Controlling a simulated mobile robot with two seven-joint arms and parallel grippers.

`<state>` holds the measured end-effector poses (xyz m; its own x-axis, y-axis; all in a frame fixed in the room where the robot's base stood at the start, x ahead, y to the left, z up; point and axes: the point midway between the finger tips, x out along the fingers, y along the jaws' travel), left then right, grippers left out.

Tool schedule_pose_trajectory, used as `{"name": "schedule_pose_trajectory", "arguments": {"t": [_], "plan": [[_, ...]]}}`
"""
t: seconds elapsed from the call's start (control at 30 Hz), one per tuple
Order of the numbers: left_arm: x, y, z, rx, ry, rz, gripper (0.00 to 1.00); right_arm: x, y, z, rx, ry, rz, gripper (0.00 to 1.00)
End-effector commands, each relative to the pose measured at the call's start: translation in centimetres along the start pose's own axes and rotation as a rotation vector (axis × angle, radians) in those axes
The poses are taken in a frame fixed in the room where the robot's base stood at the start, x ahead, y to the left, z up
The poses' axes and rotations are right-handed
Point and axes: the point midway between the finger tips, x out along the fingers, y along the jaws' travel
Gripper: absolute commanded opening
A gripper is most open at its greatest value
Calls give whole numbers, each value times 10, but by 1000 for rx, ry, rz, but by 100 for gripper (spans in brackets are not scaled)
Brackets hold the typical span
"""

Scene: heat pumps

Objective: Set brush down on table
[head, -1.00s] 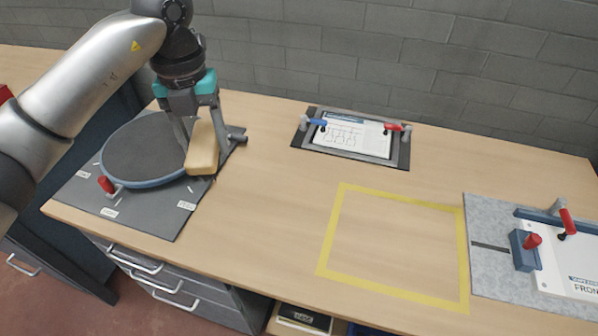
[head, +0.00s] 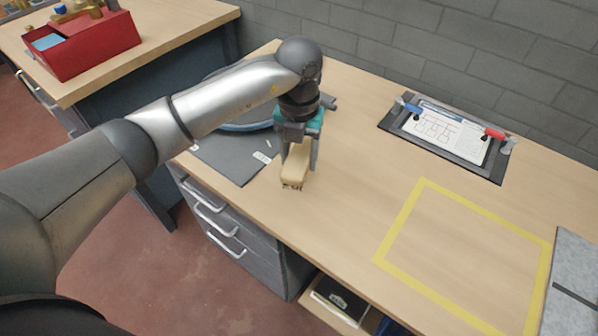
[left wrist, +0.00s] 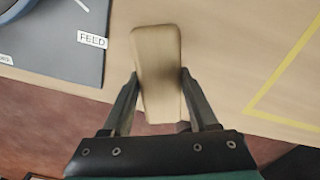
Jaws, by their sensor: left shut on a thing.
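The brush (head: 295,165) has a pale wooden block body, and short dark bristles show at its lower end in the head view. My left gripper (head: 299,156) is shut on it, with one finger on each side. The left wrist view shows the brush (left wrist: 158,72) between the two fingers of the left gripper (left wrist: 158,85). The brush is over the wooden table (head: 345,205), near its front edge and right of the dark mat. I cannot tell whether it touches the tabletop. My right gripper is not in view.
A dark mat (head: 232,158) with a round blue-rimmed disc (head: 245,127) lies left of the brush, partly behind my arm. A yellow taped square (head: 402,222) is empty to the right. A clamped clipboard (head: 444,136) lies at the back. A red box (head: 90,48) stands on another bench.

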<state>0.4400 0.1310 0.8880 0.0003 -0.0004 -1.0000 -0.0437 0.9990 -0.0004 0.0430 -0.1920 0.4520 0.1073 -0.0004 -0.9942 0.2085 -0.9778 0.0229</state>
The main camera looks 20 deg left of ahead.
Motion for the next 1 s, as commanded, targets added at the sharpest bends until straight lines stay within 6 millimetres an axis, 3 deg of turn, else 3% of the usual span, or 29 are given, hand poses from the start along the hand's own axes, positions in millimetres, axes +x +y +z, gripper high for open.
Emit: {"name": "schedule_pose_trajectory", "arguments": {"t": [0.17,0.37,0.77,0.8,1.0], "plan": [[14,0,0,-1,2,-1,8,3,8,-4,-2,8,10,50],[44,0,-1,-1,3,0,8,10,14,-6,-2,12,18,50],[49,0,0,0,-1,0,8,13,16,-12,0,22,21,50],[49,0,0,0,0,0,63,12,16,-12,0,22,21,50],[48,0,0,-1,0,0,86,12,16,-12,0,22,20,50]]}}
